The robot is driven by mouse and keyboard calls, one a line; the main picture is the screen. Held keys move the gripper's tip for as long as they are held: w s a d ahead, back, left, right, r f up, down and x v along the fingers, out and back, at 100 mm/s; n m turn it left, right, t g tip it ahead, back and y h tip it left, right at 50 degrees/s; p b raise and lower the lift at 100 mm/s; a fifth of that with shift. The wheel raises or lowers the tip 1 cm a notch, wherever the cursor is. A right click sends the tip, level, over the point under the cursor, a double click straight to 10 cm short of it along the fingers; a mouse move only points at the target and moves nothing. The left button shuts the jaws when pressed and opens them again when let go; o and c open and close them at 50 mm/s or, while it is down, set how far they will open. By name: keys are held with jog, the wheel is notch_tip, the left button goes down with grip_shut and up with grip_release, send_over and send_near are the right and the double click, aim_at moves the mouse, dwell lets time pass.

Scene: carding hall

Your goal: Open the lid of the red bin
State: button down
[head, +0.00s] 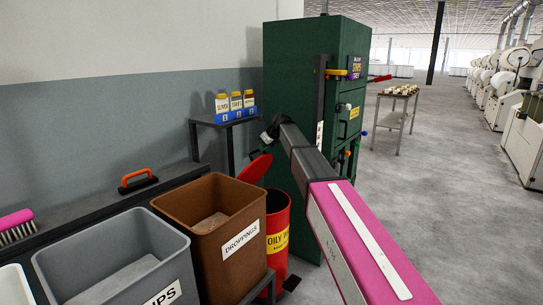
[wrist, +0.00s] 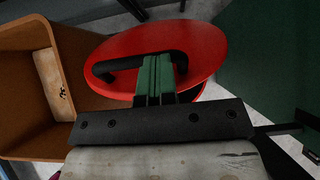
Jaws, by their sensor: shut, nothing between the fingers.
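The red bin (head: 277,240) stands on the floor just right of the brown bin, with a yellow label reading "OILY W…", partly cut off by my arm. Its round red lid (head: 255,168) is tilted up at the bin's left side, and the dark mouth shows below it. In the wrist view the lid (wrist: 205,55) fills the upper middle, with a black bar handle (wrist: 115,66) across it. My gripper (wrist: 155,65) has its green fingers together, empty, overlapping the handle in the picture. I cannot tell whether they touch it. In the head view the fingertips are hard to make out.
The brown "DROPPINGS" bin (head: 212,225) and a grey bin (head: 115,260) stand at the left. A green cabinet (head: 290,80) rises close behind the red bin. A small table (head: 205,124) with bottles is by the wall. Open floor (head: 450,200) lies to the right.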

jog(key=w+a+r, duration=0.1)
jog(key=w+a, duration=0.3)
jog(key=a, duration=0.2)
jog(key=shift+a+r, duration=0.15)
jog(key=shift+r, duration=0.25)
jog(key=v, duration=1.3)
jog(key=s+d+f+n+g+h, duration=0.1)
jog(key=s+d+f+n, duration=0.4)
jog(key=f, duration=0.5)
jog(key=s+d+f+n+h, duration=0.2)
jog(key=s+d+f+n, duration=0.1)
jog(key=s+d+f, duration=0.5)
jog(key=s+d+f+n+g+h, duration=0.1)
jog(key=s+d+f+n, duration=0.3)
jog(key=f, duration=0.7)
jog(key=s+d+f+n+h, duration=0.1)
jog(key=s+d+f+n, duration=0.2)
jog(key=s, duration=0.5)
jog(key=s+d+f+n+g, duration=0.1)
jog(key=s+d+f+n, duration=0.3)
jog(key=s+f, duration=0.3)
jog(key=s+d+f+n+g+h, duration=0.1)
jog(key=s+d+f+n, duration=0.3)
jog(key=s, duration=0.6)
jog(key=shift+s+f+n+h, duration=0.2)
jog(key=shift+f+n+h, duration=0.1)
jog(key=shift+f+n, duration=0.45)
